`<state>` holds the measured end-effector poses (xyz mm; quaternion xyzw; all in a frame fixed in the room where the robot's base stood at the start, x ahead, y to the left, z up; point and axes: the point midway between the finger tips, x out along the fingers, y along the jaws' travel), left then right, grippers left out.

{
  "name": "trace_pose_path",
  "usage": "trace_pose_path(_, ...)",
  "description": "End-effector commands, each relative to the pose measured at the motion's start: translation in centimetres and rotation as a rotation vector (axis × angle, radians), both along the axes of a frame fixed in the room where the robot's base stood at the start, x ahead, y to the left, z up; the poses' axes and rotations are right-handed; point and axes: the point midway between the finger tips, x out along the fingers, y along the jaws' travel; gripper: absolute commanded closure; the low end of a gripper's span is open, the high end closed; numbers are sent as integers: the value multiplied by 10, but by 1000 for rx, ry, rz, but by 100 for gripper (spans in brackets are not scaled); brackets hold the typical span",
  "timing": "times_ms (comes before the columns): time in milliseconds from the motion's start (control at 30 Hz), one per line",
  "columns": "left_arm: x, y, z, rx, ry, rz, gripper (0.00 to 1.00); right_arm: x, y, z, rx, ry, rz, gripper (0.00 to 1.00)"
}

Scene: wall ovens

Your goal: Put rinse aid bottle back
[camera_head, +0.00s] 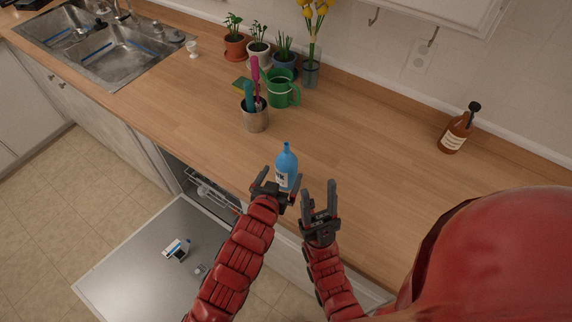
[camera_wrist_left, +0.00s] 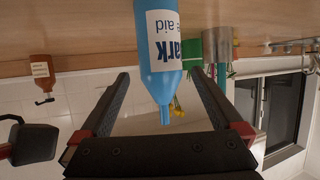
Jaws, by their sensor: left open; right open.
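The rinse aid bottle (camera_head: 286,160) is blue with a white label and stands upright on the wooden counter, near its front edge. It also shows upside down in the left wrist view (camera_wrist_left: 162,60), with its label readable in part. My left gripper (camera_head: 280,180) is open at the near side of the bottle, with the bottle in line between its fingers. I cannot tell whether the fingers touch it. My right gripper (camera_head: 320,192) is open and empty, just to the right of the bottle over the counter's front edge.
A utensil pot (camera_head: 255,119), a green watering can (camera_head: 281,95) and potted plants stand behind the bottle. A brown bottle (camera_head: 454,136) stands at the right. The open dishwasher door (camera_head: 140,262) lies low at left with small items on it. The counter's middle right is clear.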

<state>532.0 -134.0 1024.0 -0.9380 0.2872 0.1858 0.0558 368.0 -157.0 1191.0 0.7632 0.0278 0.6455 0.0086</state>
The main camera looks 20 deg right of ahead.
Motion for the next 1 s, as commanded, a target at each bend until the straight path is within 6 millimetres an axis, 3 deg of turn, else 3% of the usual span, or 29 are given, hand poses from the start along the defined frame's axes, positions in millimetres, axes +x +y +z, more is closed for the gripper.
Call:
trace_pose_path(233,-25,17,13,-1,-2,0,0,0,0,2,0,0,0,50)
trace_pose_path(600,-29,21,16,-4,-6,1,0,0,0,2,0,0,0,50)
trace_pose_path(767,-12,29,27,-64,-82,15,0,0,0,2,0,0,0,50)
trace_pose_path(867,6,43,46,-145,-202,35,0,0,0,2,0,0,0,50)
trace_pose_path(1000,25,77,81,-268,-423,75,0,0,0,2,0,0,0,50)
